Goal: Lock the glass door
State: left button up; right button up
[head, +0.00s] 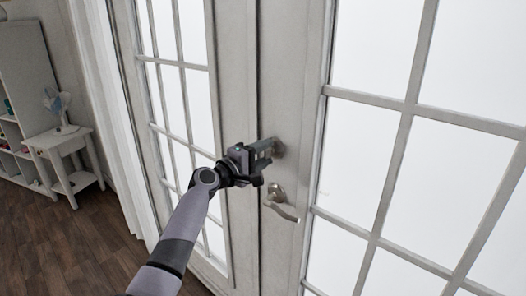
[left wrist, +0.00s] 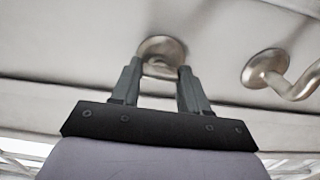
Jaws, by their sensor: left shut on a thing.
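The glass door (head: 291,112) is white, with paned glass, and stands closed against the other door leaf on its left. A round metal lock (head: 278,147) sits on its frame above the lever handle (head: 280,203). My left gripper (head: 268,150) reaches the lock, and its fingers hide part of it. In the left wrist view the lock (left wrist: 162,46) lies between the fingertips of my left gripper (left wrist: 158,66), which are shut on its turn piece. The lever handle also shows in the left wrist view (left wrist: 268,68), to the right. My right gripper is in neither view.
A small white side table (head: 62,143) with a fan (head: 58,108) stands at the left by a shelf (head: 28,80). A white curtain (head: 108,110) hangs beside the doors. The wooden floor (head: 70,245) is bare in front. The lever handle sticks out just below my left gripper.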

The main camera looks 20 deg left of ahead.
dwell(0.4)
pick_arm(q)
jog(key=o, duration=1.1)
jog(key=shift+c, duration=0.2)
jog(key=v, duration=0.7)
jog(key=shift+s, duration=0.1)
